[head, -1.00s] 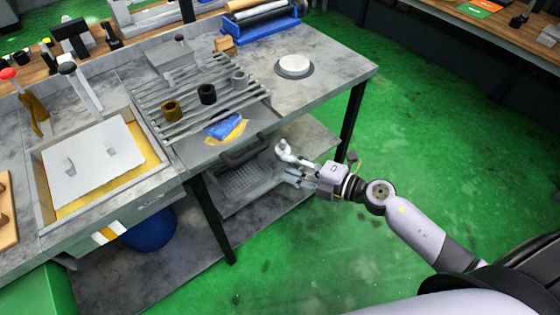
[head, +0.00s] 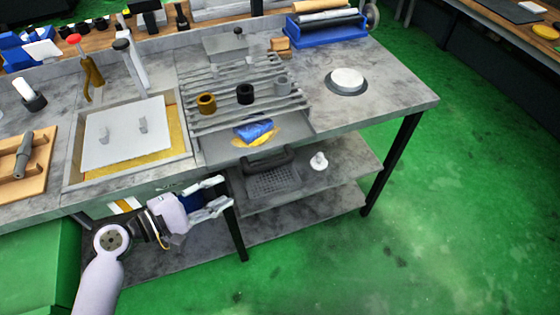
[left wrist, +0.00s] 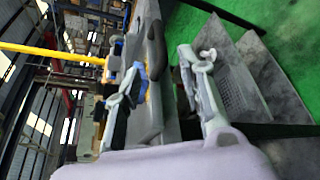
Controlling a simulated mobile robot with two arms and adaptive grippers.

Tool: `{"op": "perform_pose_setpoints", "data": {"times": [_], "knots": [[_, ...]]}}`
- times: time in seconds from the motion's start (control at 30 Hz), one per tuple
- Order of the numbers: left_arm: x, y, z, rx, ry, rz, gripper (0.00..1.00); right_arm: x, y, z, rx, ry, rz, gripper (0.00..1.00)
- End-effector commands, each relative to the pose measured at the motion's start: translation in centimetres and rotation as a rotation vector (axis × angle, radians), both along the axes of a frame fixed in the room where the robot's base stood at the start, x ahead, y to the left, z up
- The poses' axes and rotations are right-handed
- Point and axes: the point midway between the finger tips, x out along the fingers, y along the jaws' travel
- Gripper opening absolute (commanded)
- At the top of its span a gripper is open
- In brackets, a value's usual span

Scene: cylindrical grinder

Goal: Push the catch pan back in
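The grey catch pan (head: 215,153) sits under the slatted rack at the bench front, its front part showing beyond the slats. A blue cloth (head: 256,131) and a yellow one lie on it. A dark curved handle (head: 268,158) shows at its front; it also shows in the left wrist view (left wrist: 153,125). My left gripper (head: 222,194) is open and empty, below and to the left of the handle, apart from it. Its spread fingers (left wrist: 160,78) also show in the left wrist view. My right gripper is not in view.
A perforated tray (head: 273,182) and a small white object (head: 318,161) are on the shelf below. A bench leg (head: 236,228) stands just below my left gripper. Several rings stand on the slats. Green floor (head: 440,230) is clear at the right.

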Motion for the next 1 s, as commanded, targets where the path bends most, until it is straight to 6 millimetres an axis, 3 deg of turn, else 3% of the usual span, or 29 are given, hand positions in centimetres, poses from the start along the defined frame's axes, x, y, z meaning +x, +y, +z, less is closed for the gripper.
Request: {"op": "perform_pose_setpoints", "data": {"times": [0.17,0.7,1.0], "knots": [[1.2,-1.7,0.0,-0.007,-0.002,-0.001,0.36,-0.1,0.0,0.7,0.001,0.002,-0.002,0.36],[8.0,-10.6,-2.6,-0.005,-0.001,0.001,0.36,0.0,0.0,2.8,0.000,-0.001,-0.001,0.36],[10.0,-13.2,-3.5,-0.001,-0.002,0.001,0.36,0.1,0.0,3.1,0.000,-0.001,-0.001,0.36]]}}
